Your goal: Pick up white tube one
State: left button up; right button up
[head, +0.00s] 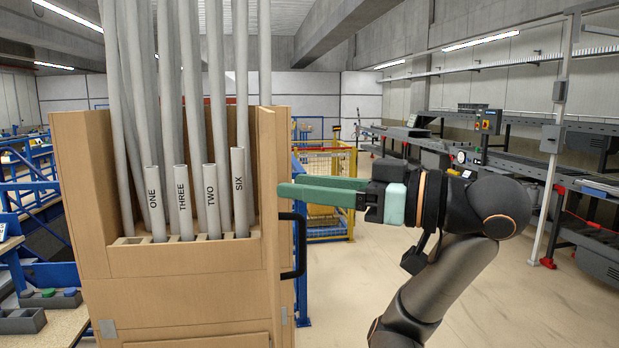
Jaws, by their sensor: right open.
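White tube one (154,203) is a short pale tube with the word ONE printed along it. My right gripper (283,190), with green fingers, points left at the rack's right side. It is open, with nothing seen between its fingers, and is well to the right of tube one. My left gripper is not in view.
Several long grey tubes (163,75) rise behind the labelled ones. A black handle (298,245) sticks out on the rack's right side, below my right gripper. A yellow cage (327,190) stands behind.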

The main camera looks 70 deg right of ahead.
aim_at(152, 173)
jog(key=k+l, duration=0.1)
jog(key=l, duration=0.65)
jog(key=k+l, duration=0.1)
jog(key=l, duration=0.6)
